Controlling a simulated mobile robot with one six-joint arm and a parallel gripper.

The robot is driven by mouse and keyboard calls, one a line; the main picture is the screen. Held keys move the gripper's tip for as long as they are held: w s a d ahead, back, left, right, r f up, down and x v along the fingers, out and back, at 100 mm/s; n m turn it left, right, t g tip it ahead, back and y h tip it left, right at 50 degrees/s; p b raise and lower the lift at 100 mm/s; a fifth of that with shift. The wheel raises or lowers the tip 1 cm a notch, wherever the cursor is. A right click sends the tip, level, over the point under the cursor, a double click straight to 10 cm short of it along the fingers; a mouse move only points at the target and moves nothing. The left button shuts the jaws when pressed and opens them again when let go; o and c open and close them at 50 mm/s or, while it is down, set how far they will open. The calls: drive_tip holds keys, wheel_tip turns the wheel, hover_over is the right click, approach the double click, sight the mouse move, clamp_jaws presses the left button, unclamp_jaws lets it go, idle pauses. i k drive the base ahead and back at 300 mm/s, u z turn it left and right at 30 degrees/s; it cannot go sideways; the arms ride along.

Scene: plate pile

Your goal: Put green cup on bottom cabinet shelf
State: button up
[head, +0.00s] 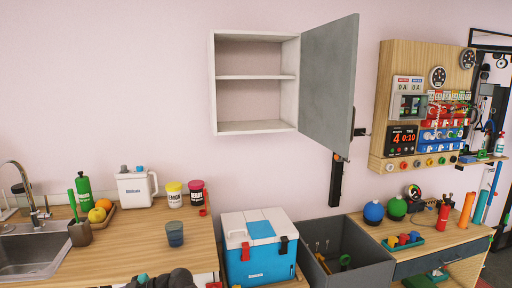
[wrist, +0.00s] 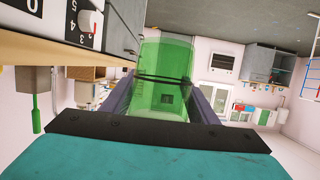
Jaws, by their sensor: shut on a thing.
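A clear green cup (wrist: 165,62) fills the middle of the wrist view. My gripper (wrist: 162,98) is shut on it, with one dark finger on each side. I cannot make the cup out in the head view, where only a dark part of my arm shows at the bottom edge. The white wall cabinet (head: 213,85) hangs at upper centre with its grey door (head: 328,85) swung open to the right. A middle shelf (head: 255,77) splits it into two compartments. The bottom shelf (head: 252,127) is empty and clear.
A dark blue cup (head: 175,233) stands on the wooden counter (head: 120,245). A blue-and-white cooler (head: 257,262) and a grey bin (head: 355,262) stand below the cabinet. The open door blocks the cabinet's right side; its front is free.

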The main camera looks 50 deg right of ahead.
sight(253, 126)
drive_tip(key=z, duration=0.05)
drive_tip(key=k, duration=0.9)
drive_tip(key=z, duration=0.35)
drive_tip(key=i, duration=0.5)
drive_tip(key=z, duration=0.05)
